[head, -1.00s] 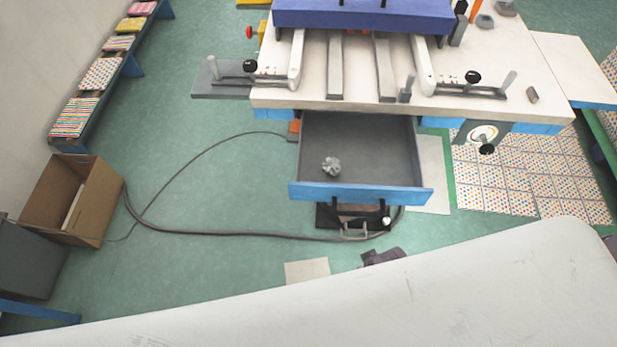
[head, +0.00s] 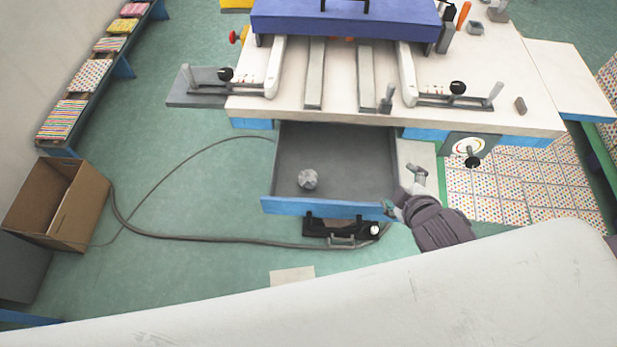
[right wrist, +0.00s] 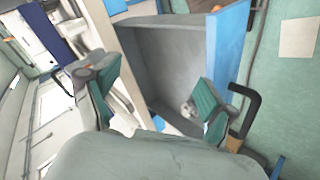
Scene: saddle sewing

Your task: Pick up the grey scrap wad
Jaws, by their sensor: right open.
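The grey scrap wad (head: 307,179) is a small crumpled ball. It lies on the floor of the open drawer (head: 350,155), near the drawer's blue front. My right gripper (head: 401,194) is just outside the drawer's right front corner, apart from the wad. In the right wrist view the wad (right wrist: 189,109) shows partly behind one finger. The fingers of the right gripper (right wrist: 155,98) are spread wide there with nothing between them. My left gripper is not in view.
The drawer's blue front panel (head: 325,207) and side walls stand around the wad. The white machine table (head: 470,110) overhangs the drawer's back. A dark cable (head: 200,238) runs over the green floor. A cardboard box (head: 75,215) stands at left.

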